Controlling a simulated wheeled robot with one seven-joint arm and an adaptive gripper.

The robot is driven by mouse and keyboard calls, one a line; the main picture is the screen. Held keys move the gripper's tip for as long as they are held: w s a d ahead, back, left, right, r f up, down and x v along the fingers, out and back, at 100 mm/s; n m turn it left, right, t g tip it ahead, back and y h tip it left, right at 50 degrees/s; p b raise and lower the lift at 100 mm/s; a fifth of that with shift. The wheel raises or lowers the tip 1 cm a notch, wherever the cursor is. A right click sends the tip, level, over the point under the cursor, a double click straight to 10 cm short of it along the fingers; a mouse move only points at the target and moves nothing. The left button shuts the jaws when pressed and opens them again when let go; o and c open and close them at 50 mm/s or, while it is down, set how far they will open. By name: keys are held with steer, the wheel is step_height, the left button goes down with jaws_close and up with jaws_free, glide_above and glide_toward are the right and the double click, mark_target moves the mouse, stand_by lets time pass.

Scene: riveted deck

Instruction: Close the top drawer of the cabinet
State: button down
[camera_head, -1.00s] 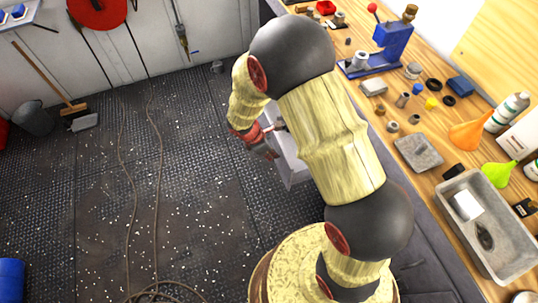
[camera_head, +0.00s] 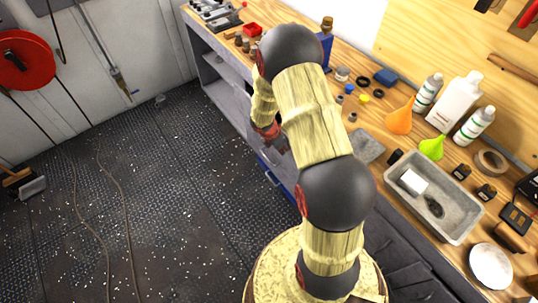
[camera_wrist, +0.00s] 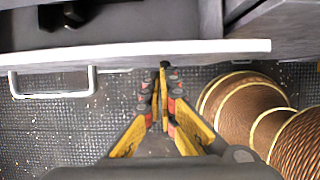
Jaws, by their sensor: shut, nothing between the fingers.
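The cabinet's top drawer (camera_wrist: 140,53) is open in the wrist view. I look down on the pale top edge of its front, which runs across the picture, and part of its grey inside shows behind. A light bar handle (camera_wrist: 52,94) sticks out from the front at the left. My gripper (camera_wrist: 164,70) is shut and empty. Its fingertips are at the outer side of the drawer front, right of the handle; I cannot tell whether they touch it. In the head view my gripper (camera_head: 283,146) is beside the bench, and my arm hides most of the drawer.
A dark object (camera_wrist: 70,15) lies in the drawer. The wooden benchtop (camera_head: 365,125) holds a grey tray (camera_head: 455,228), an orange funnel (camera_head: 400,118), bottles and small parts.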

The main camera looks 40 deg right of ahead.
steer(key=shift+d+p, duration=0.45)
steer(key=shift+d, duration=1.8)
steer(key=shift+w, duration=0.1)
steer(key=a+r+p, duration=0.4)
steer(key=a+r, duration=0.4)
steer(key=r, duration=0.1)
steer(key=shift+r, duration=0.1)
